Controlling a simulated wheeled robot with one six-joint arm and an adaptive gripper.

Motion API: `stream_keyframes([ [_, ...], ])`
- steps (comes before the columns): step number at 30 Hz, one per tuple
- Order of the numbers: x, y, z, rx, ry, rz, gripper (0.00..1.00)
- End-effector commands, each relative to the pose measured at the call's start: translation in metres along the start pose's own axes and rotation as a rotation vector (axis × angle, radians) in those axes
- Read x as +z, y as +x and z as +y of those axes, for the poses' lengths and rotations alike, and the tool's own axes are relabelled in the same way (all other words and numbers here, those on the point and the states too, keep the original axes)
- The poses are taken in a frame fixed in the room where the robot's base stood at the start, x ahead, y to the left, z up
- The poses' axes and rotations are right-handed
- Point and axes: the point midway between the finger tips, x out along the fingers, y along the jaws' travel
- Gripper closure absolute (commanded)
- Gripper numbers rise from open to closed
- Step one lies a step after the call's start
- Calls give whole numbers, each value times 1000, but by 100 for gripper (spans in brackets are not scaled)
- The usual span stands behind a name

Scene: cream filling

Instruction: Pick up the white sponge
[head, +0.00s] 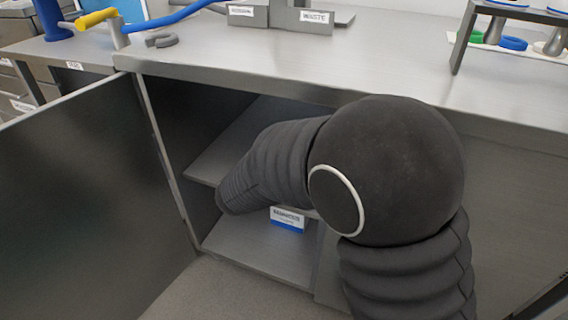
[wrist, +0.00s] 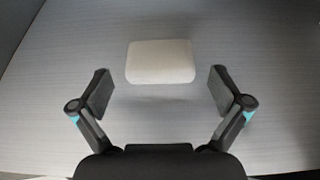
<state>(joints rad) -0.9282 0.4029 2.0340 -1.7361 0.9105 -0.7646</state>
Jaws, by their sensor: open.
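The white sponge (wrist: 160,61) shows in the wrist view as a pale rounded block lying on a grey surface. My gripper (wrist: 160,88) is open in the wrist view, with one finger to the left and one to the right. The sponge is centred between the fingers, a little beyond their tips, and neither finger touches it. In the head view my dark arm reaches into the open cabinet and hides both the sponge and my gripper.
The cabinet has a middle shelf (head: 228,148) and a lower shelf (head: 262,252). A white and blue labelled box (head: 287,219) shows below my arm. The open door (head: 95,205) stands at the left. The worktop (head: 330,70) above carries a grey bin labelled WASTE (head: 313,18).

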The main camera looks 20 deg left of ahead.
Motion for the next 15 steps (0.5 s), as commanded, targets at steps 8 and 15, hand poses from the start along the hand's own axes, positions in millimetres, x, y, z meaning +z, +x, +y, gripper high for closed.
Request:
stream_keyframes([
  [8, -2, 28, -1, -5, 1, 0, 0],
  [15, -1, 53, 0, -4, 2, -1, 0],
])
